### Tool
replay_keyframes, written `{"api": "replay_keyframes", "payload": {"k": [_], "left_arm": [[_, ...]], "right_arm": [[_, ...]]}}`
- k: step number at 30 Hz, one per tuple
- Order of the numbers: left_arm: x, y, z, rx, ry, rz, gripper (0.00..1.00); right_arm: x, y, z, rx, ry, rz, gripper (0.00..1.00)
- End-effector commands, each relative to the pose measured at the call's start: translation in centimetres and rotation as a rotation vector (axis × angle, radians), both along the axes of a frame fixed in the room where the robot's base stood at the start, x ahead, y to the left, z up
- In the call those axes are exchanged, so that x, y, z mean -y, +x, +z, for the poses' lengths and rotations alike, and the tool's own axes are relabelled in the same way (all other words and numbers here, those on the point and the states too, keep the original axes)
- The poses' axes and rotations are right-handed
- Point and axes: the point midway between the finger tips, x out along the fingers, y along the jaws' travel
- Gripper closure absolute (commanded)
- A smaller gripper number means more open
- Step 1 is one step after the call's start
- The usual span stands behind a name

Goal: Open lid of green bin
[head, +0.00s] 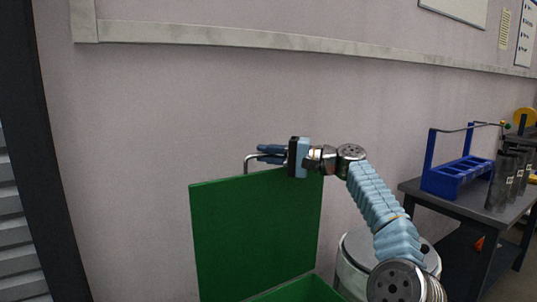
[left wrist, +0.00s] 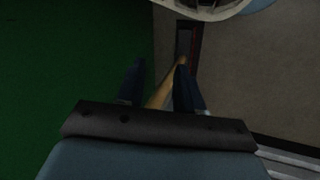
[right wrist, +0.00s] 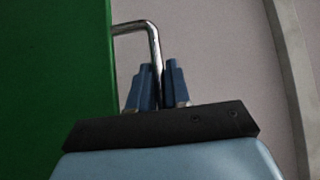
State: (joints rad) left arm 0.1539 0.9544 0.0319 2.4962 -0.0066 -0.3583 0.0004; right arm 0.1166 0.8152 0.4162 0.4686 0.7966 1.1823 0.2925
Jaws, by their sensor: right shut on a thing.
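The green bin (head: 300,290) shows at the bottom of the head view. Its green lid (head: 255,235) stands raised, nearly upright, with a metal bar handle (head: 248,160) at its top edge. My right gripper (head: 270,153) is shut on the handle. In the right wrist view the fingers (right wrist: 158,75) sit on both sides of the bent handle (right wrist: 152,38), with the green lid (right wrist: 50,80) to the left. My left gripper is outside the head view. In the left wrist view its fingers (left wrist: 160,72) are apart, with a green surface at left.
A dark table (head: 450,205) with a blue rack (head: 455,175) and grey tubes (head: 505,180) stands at the right. A white round container (head: 355,255) stands beside the bin. The wall is close behind the lid. In the left wrist view a tan strip (left wrist: 160,95) shows between the fingers.

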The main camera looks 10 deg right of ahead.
Motion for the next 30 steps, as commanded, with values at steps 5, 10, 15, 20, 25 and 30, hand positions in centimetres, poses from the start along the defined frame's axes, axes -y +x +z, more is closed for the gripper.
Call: {"api": "replay_keyframes", "payload": {"k": [5,10,15,20,25,30], "left_arm": [[0.0,0.0,0.0,0.0,0.0,0.0,0.64],[0.0,0.0,0.0,0.0,0.0,0.0,0.64],[0.0,0.0,0.0,0.0,0.0,0.0,0.64],[0.0,0.0,0.0,0.0,0.0,0.0,0.64],[0.0,0.0,-0.6,0.0,0.0,0.001,0.64],[-0.1,0.0,-1.6,0.0,0.001,0.002,0.64]], "right_arm": [[0.1,0.0,0.1,0.003,0.001,-0.004,1.0],[0.1,0.0,0.1,0.002,0.0,-0.003,0.74],[0.0,0.0,0.0,0.001,0.0,-0.002,0.65],[0.0,0.0,0.0,0.001,0.0,-0.001,0.65],[1.5,-0.6,-0.2,0.001,0.0,-0.003,0.65],[5.0,-2.2,-0.5,0.0,-0.001,-0.005,0.65]]}}
